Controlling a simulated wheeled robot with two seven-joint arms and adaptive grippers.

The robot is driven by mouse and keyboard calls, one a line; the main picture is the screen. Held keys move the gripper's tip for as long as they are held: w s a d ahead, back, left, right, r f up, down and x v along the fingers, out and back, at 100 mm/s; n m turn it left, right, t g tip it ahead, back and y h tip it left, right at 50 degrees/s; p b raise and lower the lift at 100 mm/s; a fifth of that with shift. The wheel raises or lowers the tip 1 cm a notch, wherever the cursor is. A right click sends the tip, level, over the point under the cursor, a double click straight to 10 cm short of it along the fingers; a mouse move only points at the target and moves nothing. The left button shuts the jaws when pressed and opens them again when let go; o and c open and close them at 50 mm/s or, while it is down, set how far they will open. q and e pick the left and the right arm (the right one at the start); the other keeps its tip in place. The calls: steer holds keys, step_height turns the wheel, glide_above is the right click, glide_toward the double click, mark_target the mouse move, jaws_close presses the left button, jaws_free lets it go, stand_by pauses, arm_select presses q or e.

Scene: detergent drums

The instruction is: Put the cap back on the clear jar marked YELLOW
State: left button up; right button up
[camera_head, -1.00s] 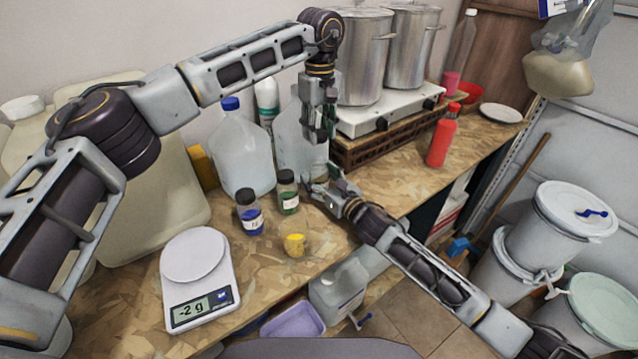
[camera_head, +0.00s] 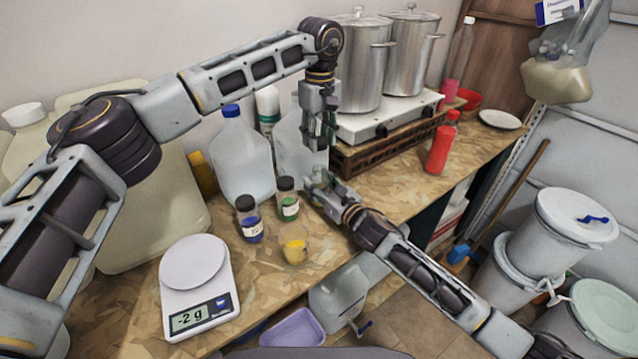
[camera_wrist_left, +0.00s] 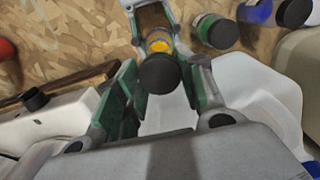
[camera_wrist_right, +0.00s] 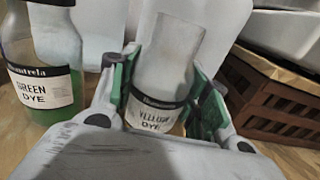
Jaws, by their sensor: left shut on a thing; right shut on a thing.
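The clear jar marked YELLOW (camera_wrist_right: 158,100) stands upright in my right gripper (camera_wrist_right: 165,95), its uncapped neck upward. In the left wrist view the left gripper (camera_wrist_left: 160,82) is shut on a round black cap (camera_wrist_left: 160,74). The cap appears over the jar's mouth, with yellow on the jar (camera_wrist_left: 160,42) beyond it. I cannot tell whether cap and rim touch.
The capped green-dye jar (camera_head: 288,198) and blue jar (camera_head: 249,219) stand left of my right gripper. A beaker of yellow powder (camera_head: 295,250) and a scale (camera_head: 198,290) are nearer the front. Large jugs (camera_head: 240,155) and a hot plate (camera_head: 390,115) stand close behind.

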arm_select(q)
glide_toward(319, 185)
steer(key=shift+w+f, duration=0.25)
steer(key=shift+w, duration=0.4)
steer(key=shift+w+f, duration=0.25)
steer(key=shift+w, duration=0.35)
steer(key=shift+a+f, duration=0.1)
steer(key=shift+f, duration=0.8)
steer(key=shift+f, duration=0.55)
stand_by(0.6)
steer(key=m, duration=1.6)
stand_by(0.4)
